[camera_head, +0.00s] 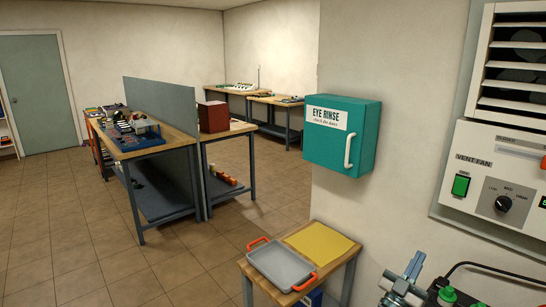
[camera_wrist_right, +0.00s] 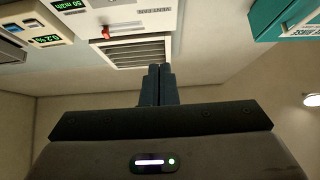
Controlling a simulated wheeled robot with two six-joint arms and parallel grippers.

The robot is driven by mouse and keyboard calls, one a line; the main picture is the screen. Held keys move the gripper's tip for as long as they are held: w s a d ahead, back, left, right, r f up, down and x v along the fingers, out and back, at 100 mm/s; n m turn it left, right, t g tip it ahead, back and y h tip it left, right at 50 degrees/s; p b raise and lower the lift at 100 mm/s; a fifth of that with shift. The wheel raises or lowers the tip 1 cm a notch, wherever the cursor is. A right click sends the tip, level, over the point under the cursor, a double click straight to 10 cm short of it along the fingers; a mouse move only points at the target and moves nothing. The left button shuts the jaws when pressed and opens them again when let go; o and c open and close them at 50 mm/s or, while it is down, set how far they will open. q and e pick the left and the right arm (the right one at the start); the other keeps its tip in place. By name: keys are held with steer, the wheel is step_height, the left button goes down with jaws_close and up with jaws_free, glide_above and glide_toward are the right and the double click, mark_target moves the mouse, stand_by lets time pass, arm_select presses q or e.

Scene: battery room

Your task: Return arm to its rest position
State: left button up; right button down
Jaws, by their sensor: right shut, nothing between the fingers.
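My left gripper is not in view.
A teal eye rinse cabinet (camera_head: 340,138) hangs on the wall. The vent fan panel (camera_head: 478,160) is on the right, with a green switch and a knob. Below stands a small wooden table with a grey tray (camera_head: 282,265) and a yellow mat (camera_head: 322,243). Workbenches (camera_head: 160,137) stand further back.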

steer(key=s+a+f+n+g+y, duration=0.2)
steer(key=s+a+f+n+y, duration=1.1)
steer(key=y, duration=0.9)
steer(key=s+d+f+m+g+h, duration=0.15)
steer(key=s+g, duration=0.25)
steer(key=s, duration=0.5)
steer(key=s+f+g+h, duration=0.1)
steer(key=s+f+g, duration=0.2)
steer(key=s, duration=0.5)
steer(key=s+d+f+m+g+h, duration=0.1)
steer(key=s+f+g, duration=0.25)
steer(key=s, duration=0.55)
step_height(320, 180, down, 30)
steer(key=d+r+g, duration=0.1)
steer(key=d+g, duration=0.1)
steer(key=d, duration=0.1)
steer(key=s+f+g, duration=0.1)
steer(key=s+f, duration=1.8)
steer(key=f, duration=0.1)
steer(key=shift+d, duration=0.4)
